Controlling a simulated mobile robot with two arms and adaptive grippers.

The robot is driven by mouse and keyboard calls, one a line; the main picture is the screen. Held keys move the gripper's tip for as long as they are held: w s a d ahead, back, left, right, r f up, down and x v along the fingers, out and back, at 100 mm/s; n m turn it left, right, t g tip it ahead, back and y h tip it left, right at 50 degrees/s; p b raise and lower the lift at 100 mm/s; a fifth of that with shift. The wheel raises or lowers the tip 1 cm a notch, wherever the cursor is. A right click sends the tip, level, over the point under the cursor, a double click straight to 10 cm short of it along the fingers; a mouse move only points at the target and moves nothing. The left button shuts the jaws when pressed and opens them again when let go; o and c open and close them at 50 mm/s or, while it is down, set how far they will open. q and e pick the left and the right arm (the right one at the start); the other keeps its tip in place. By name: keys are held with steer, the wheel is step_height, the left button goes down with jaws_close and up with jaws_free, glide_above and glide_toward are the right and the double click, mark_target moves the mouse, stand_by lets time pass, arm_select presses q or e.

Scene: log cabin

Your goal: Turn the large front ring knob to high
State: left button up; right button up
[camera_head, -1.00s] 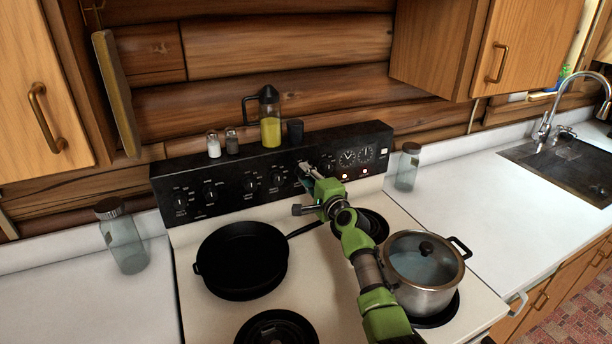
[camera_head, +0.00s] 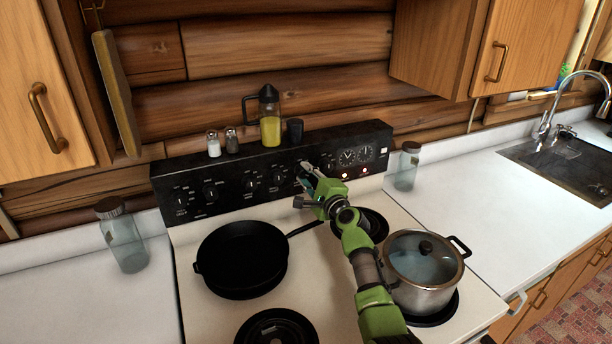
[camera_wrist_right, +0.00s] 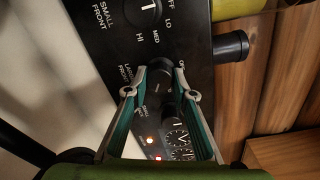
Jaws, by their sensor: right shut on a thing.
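The large front ring knob (camera_wrist_right: 162,80) is a dark knob on the stove's black control panel, beside the partly covered "LARGE FRONT" label in the right wrist view. My right gripper (camera_wrist_right: 160,68) is shut on it, one finger on each side. In the head view my right gripper (camera_head: 305,167) reaches the panel (camera_head: 228,185) right of its middle and hides this knob. The knob's pointer and exact setting cannot be read. My left gripper is not in view.
A black skillet (camera_head: 240,258) sits on the left of the stove, its handle toward my arm. A lidded pot (camera_head: 420,280) stands right of my forearm. Shakers (camera_head: 214,145) and an oil bottle (camera_head: 270,125) stand on top of the panel. Two indicator lights (camera_head: 344,175) glow.

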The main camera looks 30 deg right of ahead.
steer(key=o, duration=1.1)
steer(key=shift+f, duration=0.15)
steer(key=s, duration=1.2)
steer(key=shift+a+r, duration=0.2)
steer(key=shift+r, duration=0.1)
